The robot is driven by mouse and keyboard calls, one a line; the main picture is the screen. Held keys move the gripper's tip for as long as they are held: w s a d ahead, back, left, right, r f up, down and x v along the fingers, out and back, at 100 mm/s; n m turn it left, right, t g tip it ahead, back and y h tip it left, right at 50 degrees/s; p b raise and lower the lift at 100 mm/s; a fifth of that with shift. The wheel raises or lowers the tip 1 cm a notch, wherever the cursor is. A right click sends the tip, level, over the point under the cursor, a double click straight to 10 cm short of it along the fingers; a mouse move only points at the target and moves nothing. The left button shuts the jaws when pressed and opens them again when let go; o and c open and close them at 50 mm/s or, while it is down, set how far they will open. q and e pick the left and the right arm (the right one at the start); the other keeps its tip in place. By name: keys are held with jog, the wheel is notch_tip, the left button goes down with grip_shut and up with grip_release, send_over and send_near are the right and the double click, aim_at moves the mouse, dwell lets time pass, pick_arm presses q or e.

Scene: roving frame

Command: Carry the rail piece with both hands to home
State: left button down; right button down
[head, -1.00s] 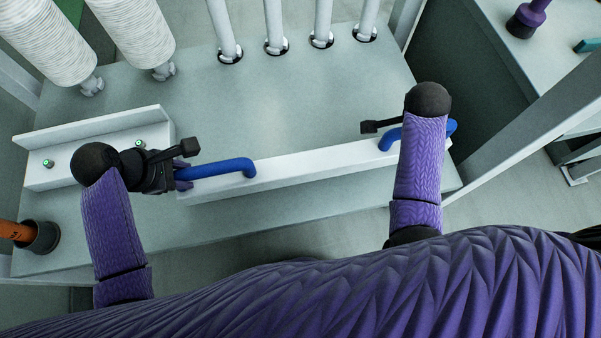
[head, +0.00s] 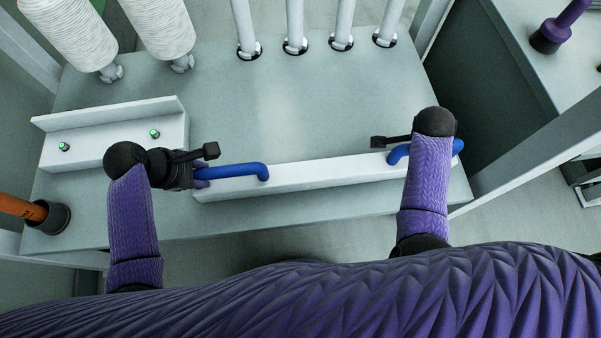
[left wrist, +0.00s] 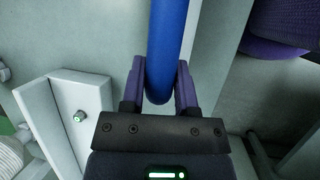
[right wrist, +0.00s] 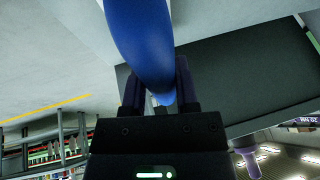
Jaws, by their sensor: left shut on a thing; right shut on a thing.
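The rail piece (head: 315,177) is a long white bar with a blue handle near each end. In the head view it lies level across the front part of the grey table, at or just above its top; I cannot tell whether it touches. My left gripper (head: 203,174) is shut on the left blue handle (head: 240,171), which also shows between its purple fingers in the left wrist view (left wrist: 166,50). My right gripper (right wrist: 160,88) is shut on the right blue handle (right wrist: 142,35); in the head view my right arm hides its jaws and part of that handle (head: 397,154).
A white angled bracket (head: 110,135) with green-tipped studs stands at the table's (head: 290,110) left. White spools (head: 155,30) and several white posts (head: 294,25) stand at the back. An orange-handled tool (head: 25,208) is at the left edge. A grey frame post (head: 540,130) stands at right.

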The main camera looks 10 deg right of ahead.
pick_arm(q)
jog(key=shift+f, duration=0.2)
pick_arm(e)
jog(key=shift+f, duration=0.2)
pick_arm(q)
jog(key=shift+c, duration=1.8)
grip_release()
jog(key=shift+f, duration=0.1)
pick_arm(e)
jog(key=shift+c, duration=1.8)
grip_release()
jog(key=shift+a+r, duration=0.15)
jog(key=shift+r, duration=0.1)
pick_arm(q)
jog(key=v, duration=1.2)
pick_arm(e)
jog(key=v, duration=0.6)
jog(key=shift+s+a+r, duration=0.2)
jog(key=shift+r, duration=0.1)
pick_arm(q)
jog(key=shift+s, duration=0.1)
